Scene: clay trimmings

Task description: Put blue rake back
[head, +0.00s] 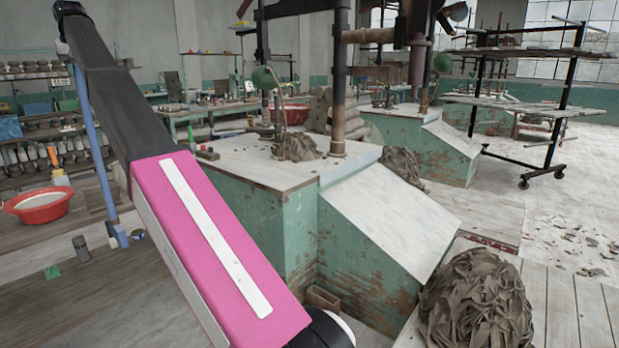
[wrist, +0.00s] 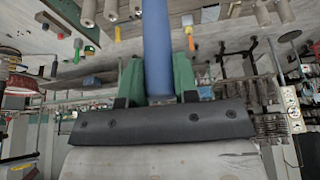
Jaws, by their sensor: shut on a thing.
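The blue rake (wrist: 158,40) shows in the wrist view as a thick blue shaft running up out of the picture. My gripper (wrist: 158,72) has its green fingers shut on the shaft, one on each side. The rake's head is out of that view. In the head view, a slim blue pole (head: 96,150) stands nearly upright at the left, partly behind my pink and black arm. It looks like the rake's shaft, with a wider blue part at its lower end.
A green machine base (head: 295,225) with a sloping top stands in the middle. A clay trimmings heap (head: 477,305) lies at the lower right. A red basin (head: 40,205) and loaded shelves are at the left. A wheeled rack (head: 560,110) stands at the right.

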